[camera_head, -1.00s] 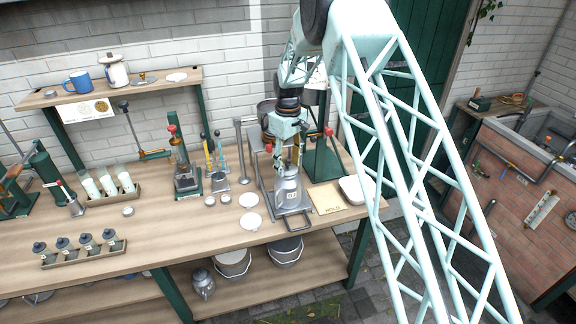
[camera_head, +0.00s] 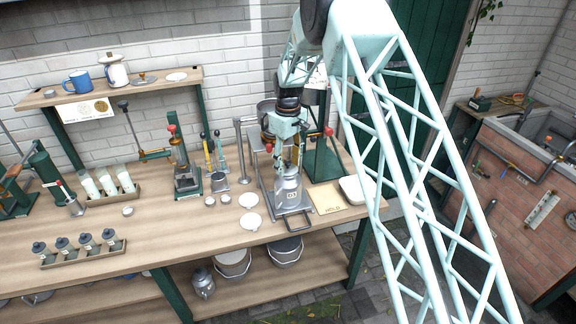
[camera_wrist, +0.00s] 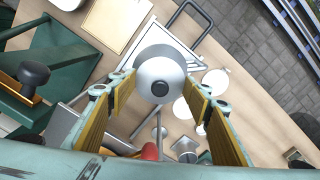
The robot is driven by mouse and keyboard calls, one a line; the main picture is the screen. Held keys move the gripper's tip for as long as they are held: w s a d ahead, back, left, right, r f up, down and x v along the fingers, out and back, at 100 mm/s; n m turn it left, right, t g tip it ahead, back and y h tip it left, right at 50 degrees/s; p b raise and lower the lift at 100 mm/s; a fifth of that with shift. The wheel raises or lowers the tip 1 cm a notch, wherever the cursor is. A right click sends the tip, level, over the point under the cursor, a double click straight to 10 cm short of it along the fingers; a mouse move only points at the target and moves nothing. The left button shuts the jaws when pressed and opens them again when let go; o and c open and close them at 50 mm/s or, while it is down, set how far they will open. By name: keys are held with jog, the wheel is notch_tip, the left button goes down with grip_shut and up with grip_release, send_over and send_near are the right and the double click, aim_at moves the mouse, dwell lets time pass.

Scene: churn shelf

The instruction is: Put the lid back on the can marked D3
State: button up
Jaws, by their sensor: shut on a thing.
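The can marked D3 (camera_head: 290,196) is a grey metal can standing upright on a metal stand near the front right of the bench. My gripper (camera_head: 290,160) points down right above it. In the wrist view, a round silver lid (camera_wrist: 160,78) with a dark centre knob sits between the two fingers of my gripper (camera_wrist: 160,88), which are shut on it. The grey can body shows partly behind the lid in that view. The lid hides the can's mouth, and I cannot tell whether lid and can touch.
A board (camera_head: 326,199) and a white square dish (camera_head: 357,190) lie right of the can. White discs (camera_head: 250,221) lie to its left. A lever press (camera_head: 186,165) and a rack of small bottles (camera_head: 84,248) stand further left. The front bench middle is clear.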

jog(key=o, duration=0.9)
jog(key=shift+o, duration=0.5)
jog(key=o, duration=0.4)
jog(key=shift+r, duration=0.15)
jog(key=shift+r+p, duration=1.05)
jog(key=shift+r, duration=2.25)
jog(key=shift+c, duration=0.3)
